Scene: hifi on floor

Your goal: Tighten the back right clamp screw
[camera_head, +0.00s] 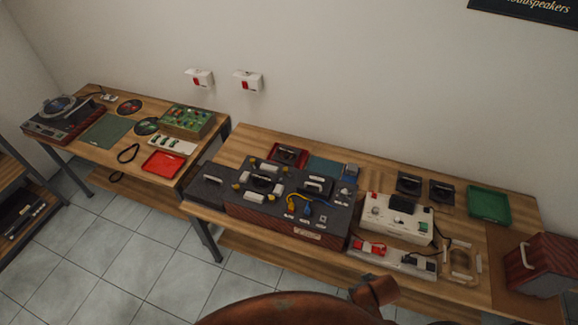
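A dark box (245,208) with a wooden front stands on the middle workbench. On its top left lies a round dark part (262,183) with small yellow knobs around it. One yellow knob (284,170) sits at the back right of that part and another yellow knob (252,163) at the back left. The knobs are too small to tell whether they are the clamp screws or how tight they are. Blue and yellow wires (298,207) lie on the box's right half. Neither of my grippers is in view.
A white device (397,222) with dark parts and a power strip (392,257) stand right of the box. A green tray (489,205) and a wooden cabinet (540,265) are at the far right. A second bench with a turntable (62,118) and red tray (163,164) stands left, across a gap.

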